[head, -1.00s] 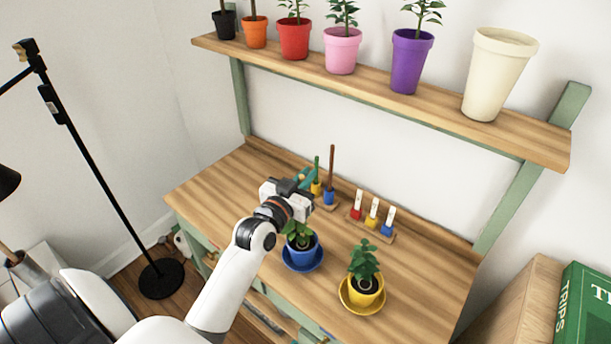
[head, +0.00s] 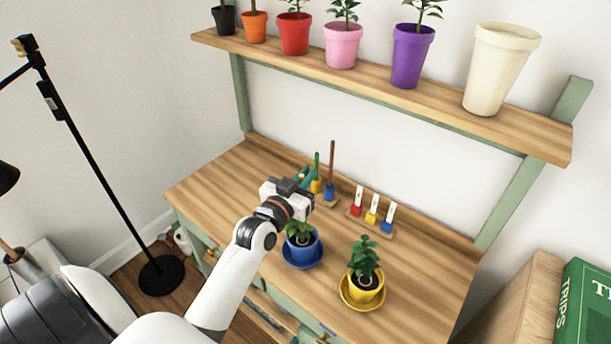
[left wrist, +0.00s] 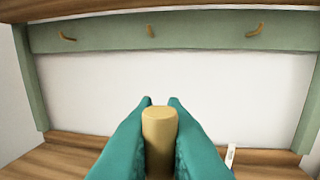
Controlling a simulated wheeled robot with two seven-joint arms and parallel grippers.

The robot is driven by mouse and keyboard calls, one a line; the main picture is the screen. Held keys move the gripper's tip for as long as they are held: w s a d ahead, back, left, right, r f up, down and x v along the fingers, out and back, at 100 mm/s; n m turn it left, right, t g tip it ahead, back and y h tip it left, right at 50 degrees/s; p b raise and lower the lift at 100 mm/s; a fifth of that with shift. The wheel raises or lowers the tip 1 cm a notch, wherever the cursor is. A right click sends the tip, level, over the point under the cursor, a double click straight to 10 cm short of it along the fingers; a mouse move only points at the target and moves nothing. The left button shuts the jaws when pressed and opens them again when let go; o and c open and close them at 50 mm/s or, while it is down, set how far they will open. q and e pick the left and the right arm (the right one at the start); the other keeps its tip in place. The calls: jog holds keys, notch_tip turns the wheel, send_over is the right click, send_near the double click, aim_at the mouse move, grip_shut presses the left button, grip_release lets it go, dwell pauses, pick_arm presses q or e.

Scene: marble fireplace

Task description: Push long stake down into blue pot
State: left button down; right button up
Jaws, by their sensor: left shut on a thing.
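The blue pot (head: 304,254) holds a leafy plant and stands on a blue saucer on the wooden bench top. My left gripper (head: 304,179) is above and behind this pot. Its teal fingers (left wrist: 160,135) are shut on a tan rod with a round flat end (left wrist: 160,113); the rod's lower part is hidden. In the head view my gripper hides the rod. A long brown stake (head: 332,163) stands upright in a blue block of a small wooden rack, just right of my gripper. A shorter green stake (head: 317,166) stands in the yellow block beside it.
A yellow pot (head: 367,292) with a plant stands on a yellow saucer at front right. A rack of white labels (head: 371,222) stands behind it. A shelf (head: 400,88) with several pots overhangs the back. The bench's left part is clear.

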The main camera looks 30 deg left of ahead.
pick_arm(q)
jog(key=shift+f, duration=0.15)
jog(key=c, duration=1.4)
grip_release()
jog(key=s+b, duration=0.2)
jog(key=s, duration=1)
jog(key=shift+d+b, duration=0.3)
jog(key=shift+b, duration=0.05)
